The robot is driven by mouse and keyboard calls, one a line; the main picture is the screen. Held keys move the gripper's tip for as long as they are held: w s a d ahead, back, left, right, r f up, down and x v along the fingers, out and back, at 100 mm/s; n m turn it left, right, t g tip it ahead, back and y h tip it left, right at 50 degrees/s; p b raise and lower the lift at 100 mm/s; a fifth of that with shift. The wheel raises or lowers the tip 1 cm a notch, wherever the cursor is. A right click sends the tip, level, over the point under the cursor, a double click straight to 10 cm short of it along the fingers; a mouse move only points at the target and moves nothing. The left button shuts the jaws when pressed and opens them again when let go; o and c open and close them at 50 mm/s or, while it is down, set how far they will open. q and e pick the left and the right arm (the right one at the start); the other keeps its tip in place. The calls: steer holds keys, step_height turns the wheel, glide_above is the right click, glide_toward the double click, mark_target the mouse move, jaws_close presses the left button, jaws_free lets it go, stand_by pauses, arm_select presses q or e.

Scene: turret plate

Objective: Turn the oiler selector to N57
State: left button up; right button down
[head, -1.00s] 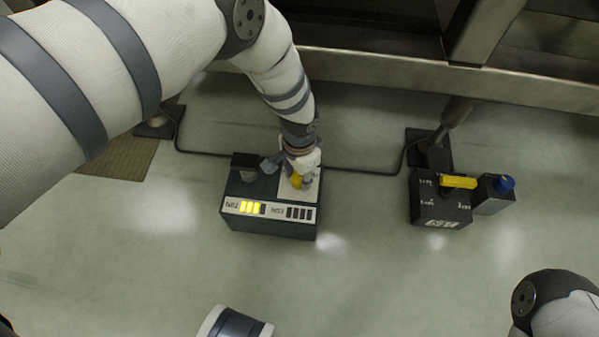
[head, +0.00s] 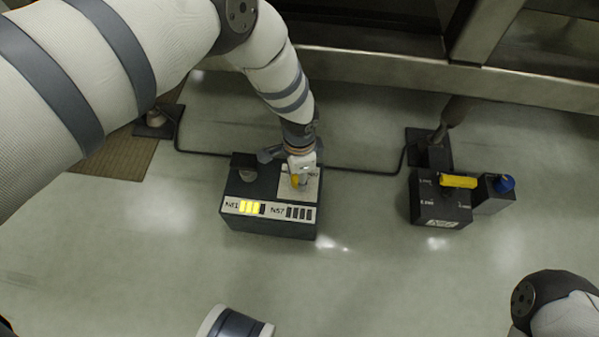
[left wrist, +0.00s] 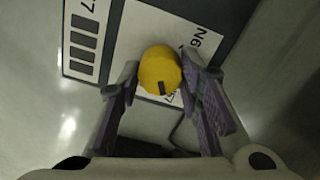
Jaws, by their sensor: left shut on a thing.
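The oiler box (head: 268,225) is dark, with a pale label strip on its front edge. The strip reads N61 beside several lit yellow bars and N57 (head: 277,211) beside dark bars. The yellow selector knob (left wrist: 160,68) sits on a white plate (left wrist: 130,40) on the box top. My left gripper (left wrist: 160,77) is shut on the knob, a finger on each side. The knob has a dark mark at its lower edge in the left wrist view, toward partly hidden lettering. In the head view the gripper (head: 297,180) covers most of the knob. My right gripper is out of view.
A second dark box (head: 440,208) with a yellow handle (head: 458,181) stands to the right, next to a small box with a blue knob (head: 504,184). A cable (head: 350,170) runs behind the oiler box. A metal rail (head: 380,72) crosses the back. Floor between the boxes is clear.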

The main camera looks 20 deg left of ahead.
arm_select(q)
steer(key=o, duration=1.2)
steer(key=shift+c, duration=0.2)
